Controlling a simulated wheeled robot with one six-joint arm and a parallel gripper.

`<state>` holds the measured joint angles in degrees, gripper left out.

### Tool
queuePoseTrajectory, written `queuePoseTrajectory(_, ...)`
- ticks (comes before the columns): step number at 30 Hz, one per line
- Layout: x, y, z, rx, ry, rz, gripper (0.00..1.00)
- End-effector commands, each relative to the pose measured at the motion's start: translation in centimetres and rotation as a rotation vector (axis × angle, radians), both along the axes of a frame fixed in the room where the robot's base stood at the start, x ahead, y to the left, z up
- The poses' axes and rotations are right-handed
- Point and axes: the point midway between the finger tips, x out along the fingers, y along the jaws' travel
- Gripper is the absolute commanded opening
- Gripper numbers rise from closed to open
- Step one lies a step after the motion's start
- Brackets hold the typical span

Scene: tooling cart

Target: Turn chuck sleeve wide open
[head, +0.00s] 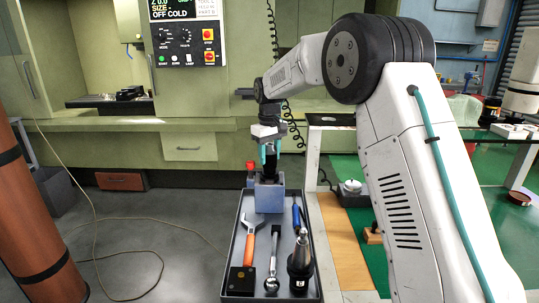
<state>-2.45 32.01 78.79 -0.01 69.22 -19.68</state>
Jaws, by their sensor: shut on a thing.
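A blue block (269,197) stands at the far end of the grey tray on the cart. A small dark upright part, apparently the chuck with its sleeve (269,176), stands at the top of the block. My gripper (269,164) points down from above and is shut on the chuck sleeve. The fingers and wrist hide most of the sleeve, so I cannot tell how far its jaws are open.
The tray (236,243) also holds an orange-handled wrench (249,246), a ratchet (272,262), a blue-handled tool (296,214) and a dark tool holder (300,262). A red knob (250,166) is left of my gripper. A brown column (35,215) stands at left.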

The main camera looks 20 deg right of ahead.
Motion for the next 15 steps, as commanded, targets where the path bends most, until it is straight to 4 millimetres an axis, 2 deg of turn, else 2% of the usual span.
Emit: queuePoseTrajectory(15, 0.01, 0.06, 0.13, 0.000, -0.003, 0.488, 0.22)
